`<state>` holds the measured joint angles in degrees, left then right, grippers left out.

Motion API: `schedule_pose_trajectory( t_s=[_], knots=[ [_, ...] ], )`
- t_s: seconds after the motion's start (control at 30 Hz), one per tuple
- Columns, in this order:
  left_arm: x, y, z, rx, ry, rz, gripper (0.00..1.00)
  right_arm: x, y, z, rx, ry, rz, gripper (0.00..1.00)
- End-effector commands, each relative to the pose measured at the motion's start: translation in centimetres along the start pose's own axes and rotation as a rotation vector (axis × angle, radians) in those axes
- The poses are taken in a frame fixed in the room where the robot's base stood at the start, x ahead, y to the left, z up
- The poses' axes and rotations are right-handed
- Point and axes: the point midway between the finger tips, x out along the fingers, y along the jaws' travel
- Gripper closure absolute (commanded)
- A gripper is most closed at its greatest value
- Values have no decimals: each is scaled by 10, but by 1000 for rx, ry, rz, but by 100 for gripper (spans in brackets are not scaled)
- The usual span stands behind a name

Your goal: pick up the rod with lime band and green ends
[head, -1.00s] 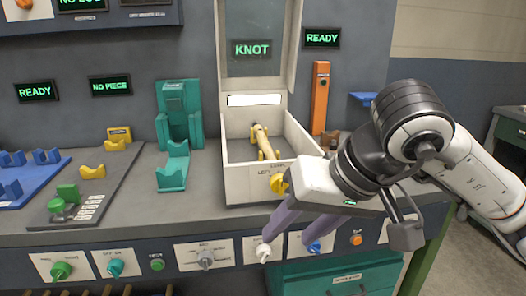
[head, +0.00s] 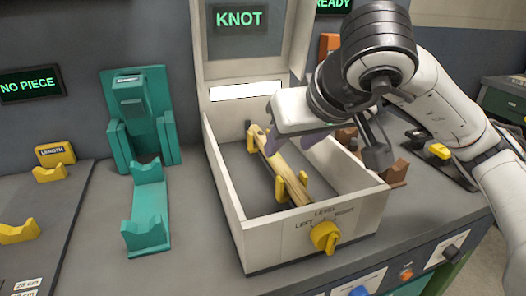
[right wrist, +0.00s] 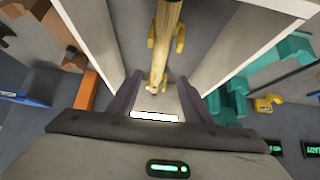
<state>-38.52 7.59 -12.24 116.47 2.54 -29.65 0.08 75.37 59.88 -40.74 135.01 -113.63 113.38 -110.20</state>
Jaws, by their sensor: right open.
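A pale wooden rod (head: 285,168) lies in yellow cradles inside an open white box under a screen reading KNOT. It also shows in the right wrist view (right wrist: 165,45). I cannot make out a lime band or green ends on it. My right gripper (head: 293,141) is open over the far part of the box, with its purple fingers pointing down near the rod's far end. In the right wrist view the rod's end lies between the two fingers (right wrist: 157,92). The gripper hides part of the box's interior. My left gripper is out of view.
The white box's walls (head: 228,205) surround the rod, and its lid stands raised behind. A yellow knob (head: 325,237) sticks out in front. A teal stand (head: 145,205) is to the left, and brown blocks (head: 393,172) are to the right.

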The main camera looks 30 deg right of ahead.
Motion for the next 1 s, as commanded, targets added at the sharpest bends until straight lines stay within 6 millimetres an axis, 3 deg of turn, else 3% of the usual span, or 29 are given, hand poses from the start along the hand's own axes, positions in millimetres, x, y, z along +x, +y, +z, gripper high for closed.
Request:
schedule_pose_trajectory(
  t_s=[0.1,0.23,0.37,0.63,0.97,1.0],
  knots=[
    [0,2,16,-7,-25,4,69,22,0,3,1,-6,1,55],
    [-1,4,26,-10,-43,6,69,35,0,2,0,-3,1,55],
    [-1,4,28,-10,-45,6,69,44,1,1,0,-3,0,55],
    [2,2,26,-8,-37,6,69,82,2,0,1,-4,-1,55],
    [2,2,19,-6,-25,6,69,90,2,-1,0,-1,-2,55],
    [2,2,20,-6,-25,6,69,90,2,-1,0,-1,-2,61]
  ],
)
